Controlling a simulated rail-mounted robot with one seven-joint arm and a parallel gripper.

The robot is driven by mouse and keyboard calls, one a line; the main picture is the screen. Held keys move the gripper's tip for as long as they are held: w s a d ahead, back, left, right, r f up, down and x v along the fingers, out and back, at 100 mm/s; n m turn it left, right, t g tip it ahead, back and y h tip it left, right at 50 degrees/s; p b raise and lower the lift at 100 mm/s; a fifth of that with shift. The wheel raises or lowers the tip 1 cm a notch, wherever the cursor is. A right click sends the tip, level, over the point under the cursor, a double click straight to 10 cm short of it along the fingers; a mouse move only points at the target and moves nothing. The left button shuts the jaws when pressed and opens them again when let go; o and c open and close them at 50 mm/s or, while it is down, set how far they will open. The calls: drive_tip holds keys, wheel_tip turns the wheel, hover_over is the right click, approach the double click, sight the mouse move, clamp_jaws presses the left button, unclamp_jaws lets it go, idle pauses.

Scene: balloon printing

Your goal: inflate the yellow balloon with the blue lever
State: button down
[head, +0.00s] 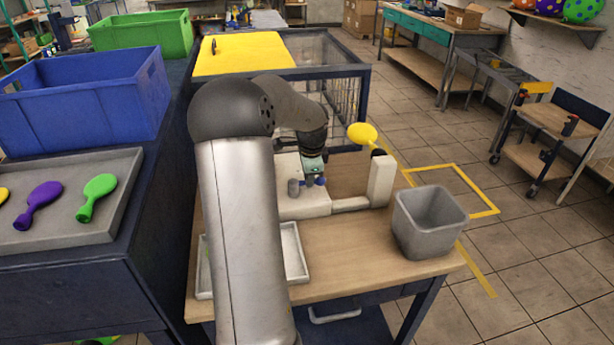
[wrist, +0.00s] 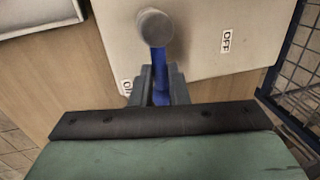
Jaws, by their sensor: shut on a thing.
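The yellow balloon (head: 362,133) sits on top of the white upright post at the right end of the inflating machine (head: 303,202). It looks small and limp. My gripper (head: 315,180) is at the machine's left part, behind my arm. In the wrist view my gripper (wrist: 159,92) is shut on the blue lever (wrist: 160,68), with a finger on each side. A grey round knob (wrist: 155,27) stands at the lever's far end. An OFF label (wrist: 226,41) lies right of the lever, and a second, partly hidden label (wrist: 126,87) lies to its left.
A grey bin (head: 428,222) stands at the table's right front corner. A white tray (head: 296,253) lies partly behind my arm. A grey tray (head: 70,240) with purple and green balloons is at left, below a blue crate (head: 84,98). A wire cage stands behind.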

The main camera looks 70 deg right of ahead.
drive_tip(key=c, duration=1.4)
unclamp_jaws()
drive_tip(key=shift+r, duration=0.15)
wheel_tip(320, 180, up, 17)
drive_tip(key=s+a, duration=0.2)
drive_tip(key=shift+a+b, duration=0.35)
drive_tip(key=shift+a, duration=0.05)
drive_tip(key=shift+w, duration=0.1)
